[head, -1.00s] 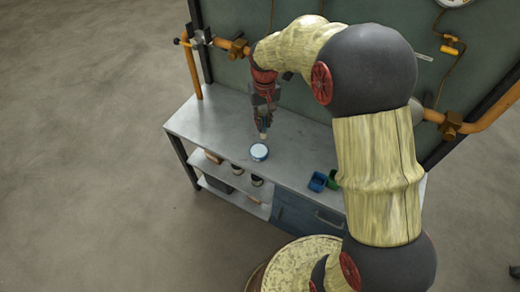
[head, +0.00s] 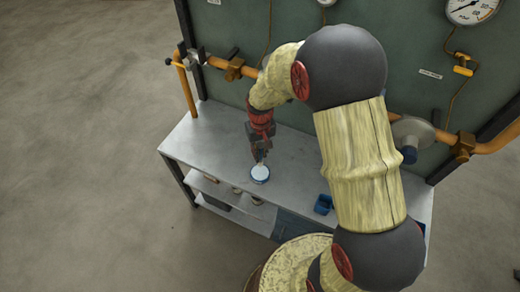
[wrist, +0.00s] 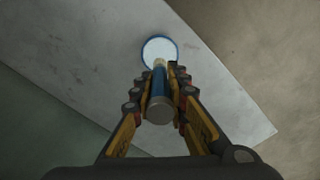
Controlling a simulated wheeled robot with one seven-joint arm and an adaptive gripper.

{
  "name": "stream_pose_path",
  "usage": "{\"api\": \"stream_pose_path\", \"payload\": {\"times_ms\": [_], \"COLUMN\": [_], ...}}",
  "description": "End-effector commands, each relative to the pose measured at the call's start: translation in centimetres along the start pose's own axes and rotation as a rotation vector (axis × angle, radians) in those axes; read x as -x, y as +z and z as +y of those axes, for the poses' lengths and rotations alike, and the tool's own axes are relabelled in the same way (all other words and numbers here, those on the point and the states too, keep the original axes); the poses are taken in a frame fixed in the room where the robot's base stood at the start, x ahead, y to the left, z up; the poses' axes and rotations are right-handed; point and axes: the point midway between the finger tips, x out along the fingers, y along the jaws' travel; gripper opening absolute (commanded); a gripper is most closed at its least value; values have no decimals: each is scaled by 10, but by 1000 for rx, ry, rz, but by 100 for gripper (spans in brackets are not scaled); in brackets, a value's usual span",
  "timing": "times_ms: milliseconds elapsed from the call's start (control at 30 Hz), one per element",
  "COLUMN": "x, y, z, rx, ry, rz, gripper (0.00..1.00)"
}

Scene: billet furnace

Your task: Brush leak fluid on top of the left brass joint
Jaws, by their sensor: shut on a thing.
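The left brass joint (head: 233,69) sits on the orange pipe at the upper left of the head view, against the green panel. My gripper (head: 259,153) is above the workbench, well below and in front of that joint. In the wrist view my gripper (wrist: 160,88) is shut on a brush (wrist: 160,100) with a blue handle and a grey end cap. The brush points down at a round blue-rimmed dish (wrist: 148,43) with a white inside. The dish (head: 260,174) stands on the bench. The brush's tip is at the dish; I cannot tell whether it touches the contents.
The grey metal bench (head: 210,140) is mostly clear around the dish. Another brass joint (head: 463,147) is on the pipe at the right. A gauge (head: 472,10) hangs on the panel.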

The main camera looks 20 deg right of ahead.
Motion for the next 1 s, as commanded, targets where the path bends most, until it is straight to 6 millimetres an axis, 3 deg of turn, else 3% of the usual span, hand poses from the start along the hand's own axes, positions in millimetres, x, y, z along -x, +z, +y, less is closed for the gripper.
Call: {"api": "stream_pose_path", "payload": {"times_ms": [600,1000], "x": [-54,-56], "y": [0,0], "z": [0,0], "rx": [0,0], "ry": [0,0], "rz": [0,1], "gripper": [0,0]}}
